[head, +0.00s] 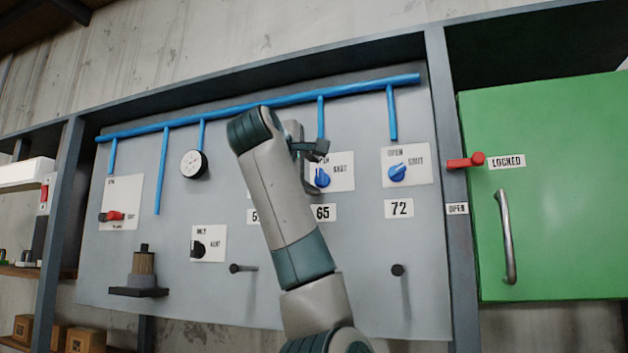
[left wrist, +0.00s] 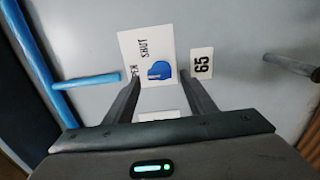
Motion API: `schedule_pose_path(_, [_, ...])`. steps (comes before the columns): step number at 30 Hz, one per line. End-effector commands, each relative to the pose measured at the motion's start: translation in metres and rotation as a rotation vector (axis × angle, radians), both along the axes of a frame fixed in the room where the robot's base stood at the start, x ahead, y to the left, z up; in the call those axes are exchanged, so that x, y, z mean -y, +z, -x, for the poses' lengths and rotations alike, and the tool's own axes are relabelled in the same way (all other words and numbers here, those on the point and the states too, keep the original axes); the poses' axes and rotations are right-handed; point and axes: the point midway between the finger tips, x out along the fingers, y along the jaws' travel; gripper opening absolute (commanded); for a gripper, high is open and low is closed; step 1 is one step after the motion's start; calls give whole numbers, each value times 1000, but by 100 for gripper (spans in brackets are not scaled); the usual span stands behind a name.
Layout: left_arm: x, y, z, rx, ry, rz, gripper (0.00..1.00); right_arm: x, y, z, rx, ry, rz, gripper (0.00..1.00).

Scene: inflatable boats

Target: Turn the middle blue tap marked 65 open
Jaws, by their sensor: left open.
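The middle blue tap (head: 322,178) sits on a white plate marked OPEN and SHUT, with the label 65 (head: 323,212) below it. My left arm hides part of this plate. In the left wrist view the blue tap (left wrist: 158,71) shows between the fingertips of my left gripper (left wrist: 161,78), near the label 65 (left wrist: 202,63). The gripper is open, one finger to each side of the tap; I cannot tell whether either touches it. In the head view the left gripper (head: 313,158) is in front of the plate, partly hidden by its own arm. My right gripper is out of view.
Another blue tap (head: 398,173) is to the right, above label 72 (head: 399,209). A third label is mostly hidden by my arm. Pegs (head: 398,270) stick out below.

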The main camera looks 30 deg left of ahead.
Motion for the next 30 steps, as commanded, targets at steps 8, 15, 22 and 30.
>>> schedule_pose_path(8, [12,-4,51,7,1,-1,51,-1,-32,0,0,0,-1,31])
schedule_pose_path(15, [23,-4,98,6,0,0,51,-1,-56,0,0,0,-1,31])
schedule_pose_path(22, [31,-2,134,5,1,1,51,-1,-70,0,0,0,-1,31])
schedule_pose_path(30, [35,0,150,3,1,0,51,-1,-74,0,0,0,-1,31])
